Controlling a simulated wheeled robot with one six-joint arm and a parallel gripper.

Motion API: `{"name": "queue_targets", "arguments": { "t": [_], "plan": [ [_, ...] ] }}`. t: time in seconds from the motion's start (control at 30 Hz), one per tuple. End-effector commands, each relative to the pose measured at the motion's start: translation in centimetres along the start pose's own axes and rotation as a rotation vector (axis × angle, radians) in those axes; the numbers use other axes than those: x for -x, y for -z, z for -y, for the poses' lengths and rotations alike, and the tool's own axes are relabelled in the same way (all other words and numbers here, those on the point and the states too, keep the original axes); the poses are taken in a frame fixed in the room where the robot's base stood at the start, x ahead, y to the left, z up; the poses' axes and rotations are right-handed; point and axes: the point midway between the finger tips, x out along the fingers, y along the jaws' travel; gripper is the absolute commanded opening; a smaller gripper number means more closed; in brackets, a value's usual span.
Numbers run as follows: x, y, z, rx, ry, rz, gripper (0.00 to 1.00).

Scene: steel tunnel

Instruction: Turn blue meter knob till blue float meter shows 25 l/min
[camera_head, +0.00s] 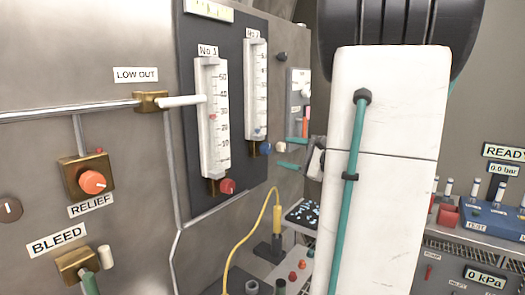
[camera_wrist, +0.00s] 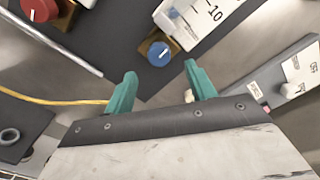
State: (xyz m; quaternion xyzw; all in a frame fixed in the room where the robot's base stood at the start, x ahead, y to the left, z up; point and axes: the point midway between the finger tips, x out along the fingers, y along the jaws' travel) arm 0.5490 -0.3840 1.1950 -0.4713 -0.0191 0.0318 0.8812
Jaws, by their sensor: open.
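The blue knob (camera_head: 266,148) sits at the foot of the No 2 float meter (camera_head: 256,85) on the dark panel. In the head view, the blue float (camera_head: 257,132) is low in the tube, near the bottom of the scale; its exact reading is too small to tell. In the wrist view, the blue knob (camera_wrist: 159,53) with its white pointer line lies ahead of my gripper (camera_wrist: 160,70), centred between the two teal fingers. The fingers are open, empty and appear apart from the knob. My gripper (camera_head: 293,153) is right of the knob in the head view.
The No 1 meter (camera_head: 212,115) with its red knob (camera_head: 227,186) stands left of the No 2 meter. A yellow cable (camera_head: 262,215) hangs below the panel. A grey box (camera_head: 299,95) is mounted just right of the meters. A white-handled LOW OUT valve (camera_head: 152,101) is further left.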

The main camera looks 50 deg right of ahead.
Motion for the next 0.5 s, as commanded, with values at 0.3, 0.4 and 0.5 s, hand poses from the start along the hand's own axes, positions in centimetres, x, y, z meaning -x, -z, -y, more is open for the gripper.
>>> {"name": "queue_targets", "arguments": {
  "t": [0.3, 0.4, 0.5],
  "plan": [
    [-5.2, -0.2, -0.2, 0.001, -0.006, 0.005, 0.56],
    [-6.1, -0.1, -0.2, 0.001, -0.006, 0.003, 0.56],
    [-6.6, -0.1, -0.2, 0.001, -0.006, 0.003, 0.56]
  ]
}}
